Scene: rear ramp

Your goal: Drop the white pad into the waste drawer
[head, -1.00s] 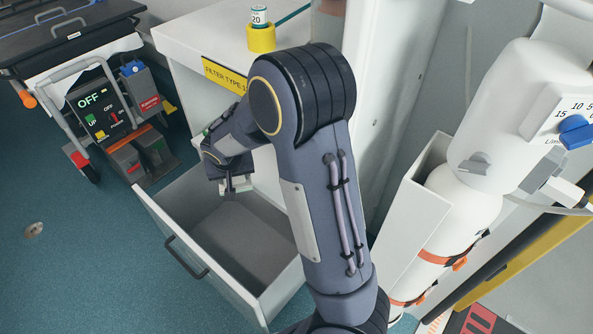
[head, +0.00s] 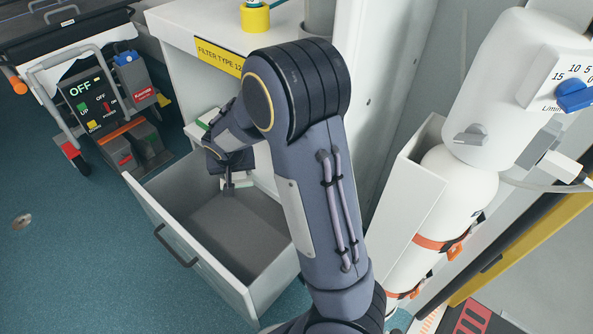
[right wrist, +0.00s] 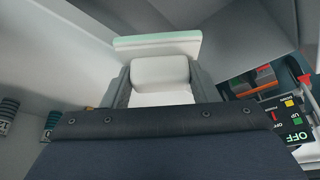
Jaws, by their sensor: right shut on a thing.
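The waste drawer (head: 215,275) stands pulled out in the lower left of the head view, its grey inside bare where I can see it. My right gripper (head: 228,188) hangs over the back part of the drawer, pointing down. In the right wrist view, my right gripper (right wrist: 160,82) is shut on the white pad (right wrist: 160,70), with a wider pale plate edged in light green at its far end. In the head view the pad shows only as a small pale piece at the fingertips. My left gripper is not in view.
The white cabinet with a yellow filter label (head: 219,57) rises behind the drawer. A yellow cup (head: 255,18) stands on its top. A white cylinder (head: 455,195) in a holder is at the right. Open blue floor (head: 60,240) lies left of the drawer.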

